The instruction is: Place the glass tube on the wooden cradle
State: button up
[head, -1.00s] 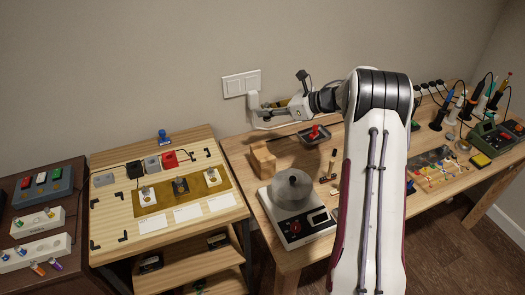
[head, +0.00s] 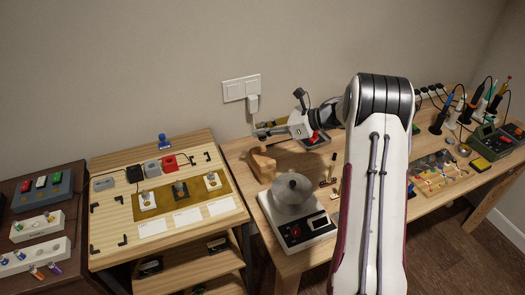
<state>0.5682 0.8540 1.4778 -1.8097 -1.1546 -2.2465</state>
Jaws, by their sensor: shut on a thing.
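The wooden cradle (head: 262,164) is a small light-brown block near the back left of the right-hand workbench. My gripper (head: 262,132) is just above and behind it in the head view, with its fingers pointing left. A gap between gripper and cradle shows in the picture, but I cannot tell the exact height.
A round grey pot on a white hot plate (head: 309,232) stands in front of the cradle. A wooden board table (head: 113,215) stands left.

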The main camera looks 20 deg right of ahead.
aim_at(263, 140)
jog(key=shift+f, duration=2.3)
jog(key=shift+f, duration=1.9)
jog(key=shift+f, duration=0.1)
jog(key=o, duration=0.8)
jog(key=shift+o, duration=0.2)
jog(key=shift+s+d+r, duration=0.3)
jog(key=shift+d+r, duration=0.05)
jog(key=v, duration=1.1)
